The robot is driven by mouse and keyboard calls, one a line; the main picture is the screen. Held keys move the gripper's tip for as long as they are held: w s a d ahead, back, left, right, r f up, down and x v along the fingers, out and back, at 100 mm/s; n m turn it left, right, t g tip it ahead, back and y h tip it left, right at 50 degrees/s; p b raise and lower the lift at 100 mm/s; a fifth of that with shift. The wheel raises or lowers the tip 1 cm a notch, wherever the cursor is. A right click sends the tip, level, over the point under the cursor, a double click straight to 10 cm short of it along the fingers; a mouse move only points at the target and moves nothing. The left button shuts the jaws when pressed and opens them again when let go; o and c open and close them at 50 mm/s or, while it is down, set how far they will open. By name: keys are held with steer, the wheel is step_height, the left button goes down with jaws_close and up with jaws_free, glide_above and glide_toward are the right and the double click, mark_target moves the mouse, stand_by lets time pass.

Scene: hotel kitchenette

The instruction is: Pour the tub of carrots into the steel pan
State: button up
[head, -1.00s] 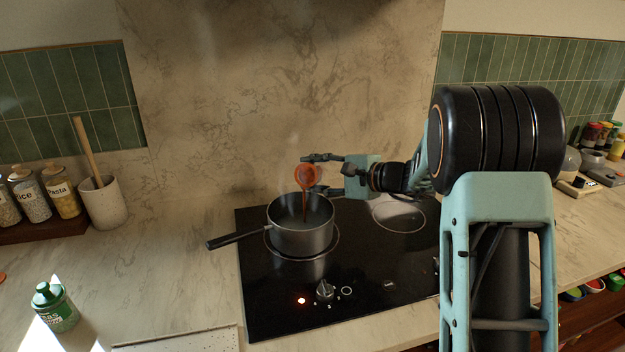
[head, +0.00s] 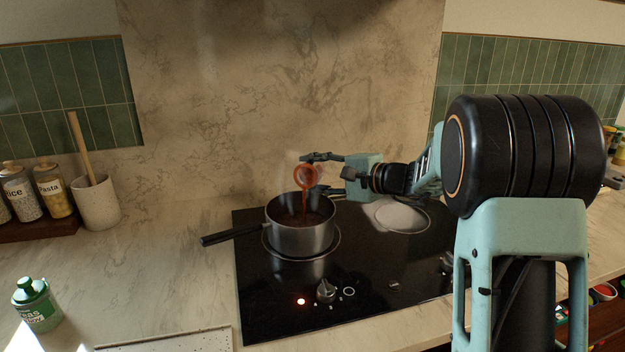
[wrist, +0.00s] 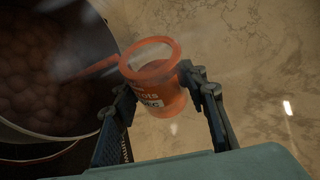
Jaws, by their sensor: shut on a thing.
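My gripper (head: 322,175) is shut on the orange tub of carrots (head: 306,176) and holds it tilted above the steel pan (head: 300,238). A reddish-orange stream runs from the tub's mouth down into the pan. The wrist view shows the labelled tub (wrist: 153,88) between my gripper's fingers (wrist: 166,100), its mouth towards the pan. In that view the pan (wrist: 105,30) holds a reddish-brown, lumpy mass. The pan stands on the rear left burner, its handle pointing left.
The black hob (head: 380,280) has a lit red light and knobs at its front. A white disc lies on the right burner (head: 402,216). A green bottle (head: 36,305), jars (head: 53,190) and a crock (head: 97,202) stand left. The counter between is clear.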

mark_target(317, 172)
steer(key=shift+s+f+n+t+b, duration=0.15)
steer(key=shift+n+t+b, duration=0.15)
steer(key=shift+b, duration=1.2)
steer(key=n+b, duration=0.1)
steer(key=b, duration=0.4)
steer(key=r+n+t+b, duration=0.1)
steer(key=b, duration=0.4)
steer(key=s+n+y+b, duration=0.1)
steer(key=b, duration=0.4)
steer(key=shift+a+r+n+t, duration=0.25)
steer(key=shift+n+t, duration=0.05)
steer(key=shift+n, duration=0.1)
steer(key=shift+s+r+n+b, duration=0.25)
steer(key=shift+n+b, duration=0.25)
steer(key=shift+b, duration=0.7)
steer(key=shift+s+a+r+n+t+y, duration=0.15)
steer(key=shift+s+n+t+y, duration=0.1)
steer(key=shift+n, duration=0.3)
steer(key=shift+s+a+r+n+t+y, duration=0.15)
steer(key=shift+n+y, duration=0.1)
steer(key=shift+n, duration=0.3)
steer(key=shift+d, duration=0.1)
